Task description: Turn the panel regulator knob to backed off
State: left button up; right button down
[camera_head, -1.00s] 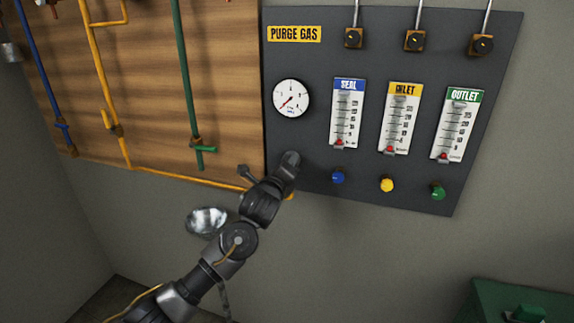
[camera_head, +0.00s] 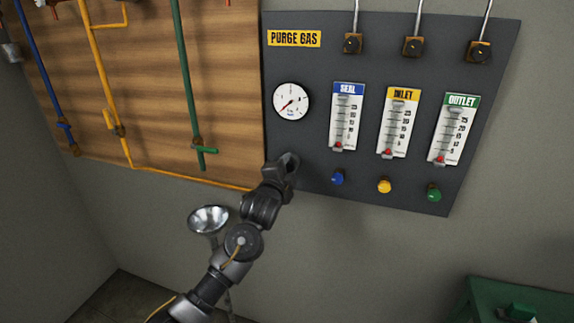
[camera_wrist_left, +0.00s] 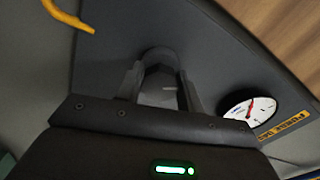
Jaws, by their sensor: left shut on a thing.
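The dark purge gas panel (camera_head: 310,60) hangs on the wall in the head view, and part of it fills the left wrist view (camera_wrist_left: 215,50). My left gripper (camera_head: 290,165) is at the panel's lower left, below the round gauge (camera_head: 291,102). In the left wrist view its two fingers (camera_wrist_left: 160,88) are shut on a dark round knob (camera_wrist_left: 160,58), taken to be the regulator knob. The gripper hides most of this knob in the head view. The gauge also shows in the left wrist view (camera_wrist_left: 246,108), its red needle visible. My right gripper is not in view.
Seal, inlet and outlet flow meters (camera_head: 398,122) stand right of the gauge. Blue (camera_head: 337,178), yellow (camera_head: 384,186) and green (camera_head: 433,194) knobs sit below them. A wooden board with pipes (camera_head: 188,80) is at left. A metal bowl (camera_head: 208,219) is beside my left arm.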

pick_arm(q)
jog(key=n+p, duration=0.2)
jog(key=n, duration=0.4)
jog(key=shift+n, duration=0.3)
jog(key=n+p, duration=0.1)
jog(key=n, duration=0.3)
jog(key=shift+n, duration=0.4)
jog(key=shift+f+n, duration=0.1)
jog(key=shift+n, duration=0.2)
jog(key=o, duration=1)
jog(key=b+v, duration=0.2)
jog(key=v, duration=0.8)
jog(key=shift+s, duration=0.4)
